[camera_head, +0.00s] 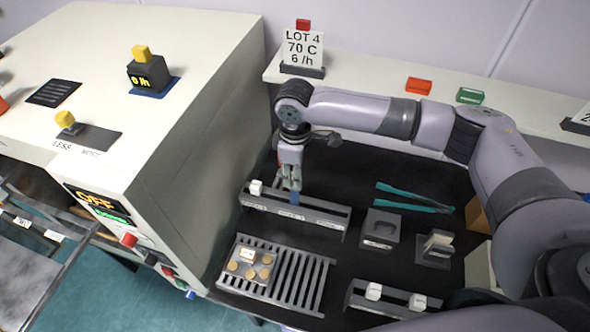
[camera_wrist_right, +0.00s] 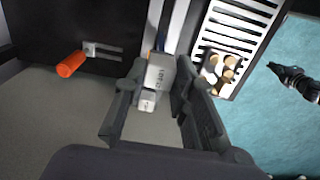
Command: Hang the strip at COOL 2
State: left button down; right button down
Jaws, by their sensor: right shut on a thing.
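My right gripper (camera_head: 291,178) is shut on the strip and holds it upright over the middle of the grey cooling rack (camera_head: 325,219). The strip's blue part (camera_head: 295,198) shows just below the fingers. In the right wrist view, a pale lettered piece (camera_wrist_right: 160,73) sits between the fingertips. Whether the strip touches the rack, I cannot tell. A white block (camera_head: 256,187) sits at the rack's left end. The rack's front labels (camera_head: 291,213) are too small to read surely. My left gripper is not in the head view.
A slatted tray (camera_head: 309,287) with several tan discs lies in front. Another rack (camera_head: 352,298) with white blocks is at front right. Teal tongs (camera_head: 413,197) and a grey holder (camera_head: 381,229) lie right. The big machine (camera_head: 190,130) stands close on the left.

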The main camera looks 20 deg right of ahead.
aim_at(295, 192)
jog(key=shift+f+b, duration=1.35)
jog(key=shift+f, duration=2.65)
jog(key=c, duration=1.2)
grip_release()
jog(key=shift+c, duration=0.2)
jog(key=shift+r, duration=0.1)
notch_tip(295, 192, up, 4)
jog(key=p, duration=0.5)
jog(key=shift+r, duration=0.25)
jog(key=shift+r+p, duration=0.75)
jog(key=shift+s+f, duration=0.1)
jog(key=shift+f, duration=0.05)
